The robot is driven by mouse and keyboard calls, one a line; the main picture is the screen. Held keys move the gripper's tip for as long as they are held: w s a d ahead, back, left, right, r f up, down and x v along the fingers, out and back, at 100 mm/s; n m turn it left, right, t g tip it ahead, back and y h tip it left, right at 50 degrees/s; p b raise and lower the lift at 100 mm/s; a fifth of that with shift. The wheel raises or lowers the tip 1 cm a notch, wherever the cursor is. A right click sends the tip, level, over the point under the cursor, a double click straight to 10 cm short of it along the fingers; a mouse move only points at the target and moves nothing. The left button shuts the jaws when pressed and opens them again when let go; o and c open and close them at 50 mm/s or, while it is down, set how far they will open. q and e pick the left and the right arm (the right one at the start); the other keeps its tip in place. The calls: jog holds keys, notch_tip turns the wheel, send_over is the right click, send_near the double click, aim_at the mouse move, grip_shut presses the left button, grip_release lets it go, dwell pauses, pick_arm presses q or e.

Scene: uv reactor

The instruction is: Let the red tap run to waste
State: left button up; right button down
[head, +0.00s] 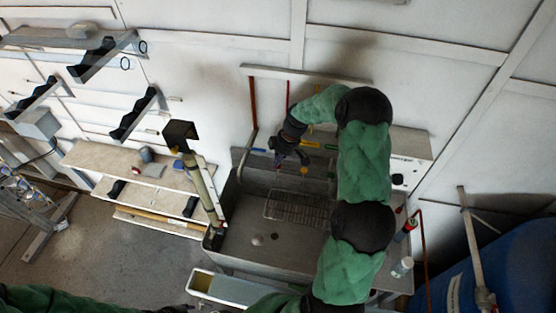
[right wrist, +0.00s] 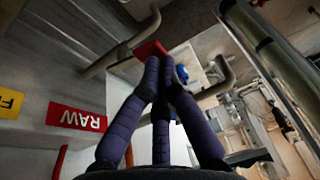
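The red tap handle (right wrist: 150,50) shows in the right wrist view just beyond my fingertips, on a grey pipe. A red label reading RAW (right wrist: 77,117) is on the panel beside it. My right gripper (right wrist: 163,68) has its fingers drawn together, the tips at the lower edge of the red handle. I cannot tell whether they touch it. In the head view my right gripper (head: 279,160) is over the back of the grey sink (head: 240,245), and the red handle is hidden there. My left sleeve shows at the lower left, but its gripper is out of view.
A blue handle (right wrist: 182,73) is close behind my right fingers. A wire rack (head: 295,208) lies in the sink. An upright pipe (head: 200,185) stands at its left, and a blue barrel (head: 520,270) at the far right.

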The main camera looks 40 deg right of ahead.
jog(key=f+h+b, duration=0.1)
jog(key=b, duration=0.1)
jog(key=t+h+b, duration=0.1)
jog(key=b, duration=0.2)
jog(key=shift+s+a+f+t+b, duration=0.3)
jog(key=shift+a+f+b, duration=0.05)
jog(key=shift+a, duration=0.05)
jog(key=shift+s+a+f+b, duration=0.1)
jog(key=shift+f+b, duration=0.15)
jog(key=shift+b, duration=0.3)
jog(key=shift+r, duration=0.15)
dwell(4.1)
jog(key=shift+r+p, duration=0.5)
jog(key=shift+r, duration=0.3)
jog(key=v, duration=1.2)
